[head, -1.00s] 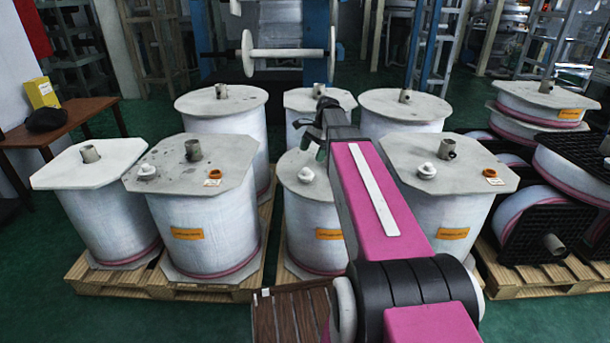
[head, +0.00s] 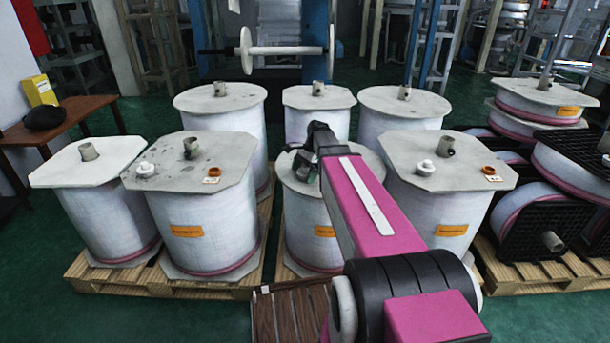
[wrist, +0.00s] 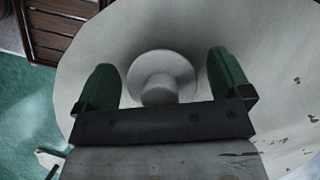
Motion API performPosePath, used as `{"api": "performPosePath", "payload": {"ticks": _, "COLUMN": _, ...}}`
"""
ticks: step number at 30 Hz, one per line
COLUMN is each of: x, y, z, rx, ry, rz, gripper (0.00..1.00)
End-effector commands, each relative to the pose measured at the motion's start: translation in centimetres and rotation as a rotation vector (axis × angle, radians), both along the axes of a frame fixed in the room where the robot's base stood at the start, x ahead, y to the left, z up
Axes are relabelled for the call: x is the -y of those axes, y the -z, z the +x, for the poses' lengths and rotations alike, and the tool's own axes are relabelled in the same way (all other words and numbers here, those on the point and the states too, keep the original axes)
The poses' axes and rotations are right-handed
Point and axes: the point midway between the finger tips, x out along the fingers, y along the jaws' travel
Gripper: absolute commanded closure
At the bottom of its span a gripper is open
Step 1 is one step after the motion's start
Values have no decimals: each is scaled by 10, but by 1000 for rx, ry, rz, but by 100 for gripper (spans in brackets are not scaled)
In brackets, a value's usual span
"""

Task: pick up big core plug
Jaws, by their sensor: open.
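A white core plug with a round flange and a knob (wrist: 162,70) sits on the pale round top of the middle front reel (head: 350,160). My gripper (wrist: 160,62) is open, with one green finger on each side of the plug; I cannot tell whether they touch it. In the head view my gripper (head: 304,166) is over that reel top and hides the plug. Similar white plugs rest on the left front reel (head: 145,169) and the right front reel (head: 426,167).
Grey core stubs rise from several reels, such as one on the left reel (head: 190,148). A slatted brown surface (head: 292,315) is at the front. Green floor is clear at front left.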

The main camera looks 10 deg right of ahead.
Motion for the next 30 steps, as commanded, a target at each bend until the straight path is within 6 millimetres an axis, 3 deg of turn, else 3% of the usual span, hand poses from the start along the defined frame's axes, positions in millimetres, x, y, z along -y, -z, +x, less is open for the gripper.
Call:
{"api": "performPosePath", "payload": {"ticks": 6, "x": 0, "y": 1, "z": 0, "rx": 1, "ry": 0, "rz": 0, "gripper": 4}}
{"api": "performPosePath", "payload": {"ticks": 11, "x": 0, "y": 1, "z": 0, "rx": 0, "ry": 0, "rz": 0, "gripper": 55}}
{"api": "performPosePath", "payload": {"ticks": 23, "x": 0, "y": 0, "z": 0, "rx": 0, "ry": 0, "rz": 0, "gripper": 55}}
{"api": "performPosePath", "payload": {"ticks": 30, "x": 0, "y": -13, "z": 0, "rx": 0, "ry": 0, "rz": 0, "gripper": 55}}
